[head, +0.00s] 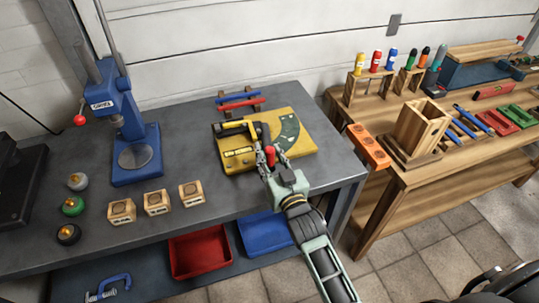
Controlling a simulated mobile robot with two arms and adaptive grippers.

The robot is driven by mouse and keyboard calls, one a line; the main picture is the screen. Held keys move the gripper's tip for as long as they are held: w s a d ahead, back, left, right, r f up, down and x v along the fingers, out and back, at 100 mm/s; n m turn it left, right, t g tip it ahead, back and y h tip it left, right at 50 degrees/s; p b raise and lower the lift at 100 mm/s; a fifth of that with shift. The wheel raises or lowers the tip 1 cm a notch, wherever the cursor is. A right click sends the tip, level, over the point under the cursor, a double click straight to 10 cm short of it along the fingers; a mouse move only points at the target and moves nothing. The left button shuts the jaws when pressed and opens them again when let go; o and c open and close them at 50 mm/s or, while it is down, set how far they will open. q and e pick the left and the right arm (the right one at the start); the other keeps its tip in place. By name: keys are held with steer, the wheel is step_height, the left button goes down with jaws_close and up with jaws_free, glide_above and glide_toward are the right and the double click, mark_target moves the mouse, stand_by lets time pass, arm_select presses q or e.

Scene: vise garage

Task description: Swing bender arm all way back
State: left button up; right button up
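The bender (238,160) is a yellow fixture on a tan board (299,128) on the grey bench, with a dark green curved scale (287,130) at its right. A black and yellow bar (236,127) lies along its back. The red grip of the bender arm (270,154) points up near the board's front middle. My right gripper (270,157) reaches in from the front right, with its fingers on either side of the red grip. I cannot tell whether they press on it. The gripper hides much of the bender arm. My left gripper is not in view.
A blue press (133,130) with a red-knobbed lever stands left of the bender. Wooden blocks (157,202) and round knobs (74,206) sit at the front left. Blue and red bars (240,100) lie behind the board. A wooden tool bench (440,180) stands at right.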

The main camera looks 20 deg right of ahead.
jaws_close()
steer(key=d, duration=0.2)
steer(key=w+d, duration=0.1)
steer(key=d, duration=0.2)
steer(key=w+d+p, duration=0.1)
steer(key=d, duration=0.2)
steer(key=shift+d, duration=0.2)
steer(key=shift+s, duration=0.1)
steer(key=shift+f, duration=0.1)
steer(key=shift+o, duration=1.6)
jaws_free()
